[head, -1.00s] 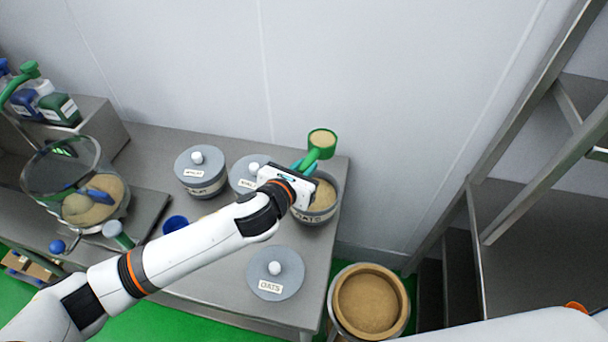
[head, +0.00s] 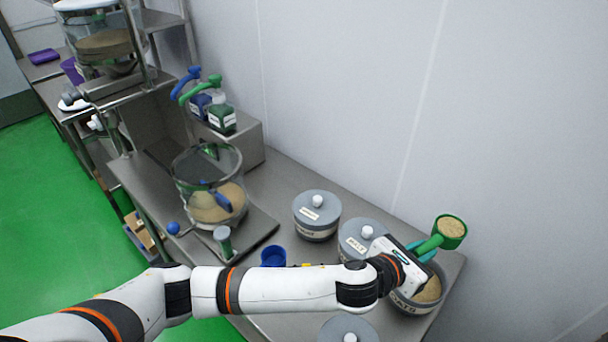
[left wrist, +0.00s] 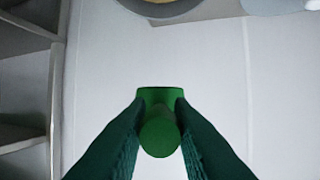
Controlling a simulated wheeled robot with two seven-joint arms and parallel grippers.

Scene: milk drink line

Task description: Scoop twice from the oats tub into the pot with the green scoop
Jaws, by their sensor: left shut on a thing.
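My left gripper (head: 418,254) is shut on the handle of the green scoop (head: 450,232) and holds it above the open oats tub (head: 412,308) at the right end of the table. The scoop's cup is full of oats. In the left wrist view the green scoop (left wrist: 159,130) shows between the two fingers. The oats tub holds tan oats and is partly hidden by my gripper. My right gripper is not in view.
Two lidded grey tubs (head: 317,218) (head: 362,236) stand between pot and oats tub. The oats lid (head: 348,330) lies at the front. A blue cup (head: 272,257) stands near the pot.

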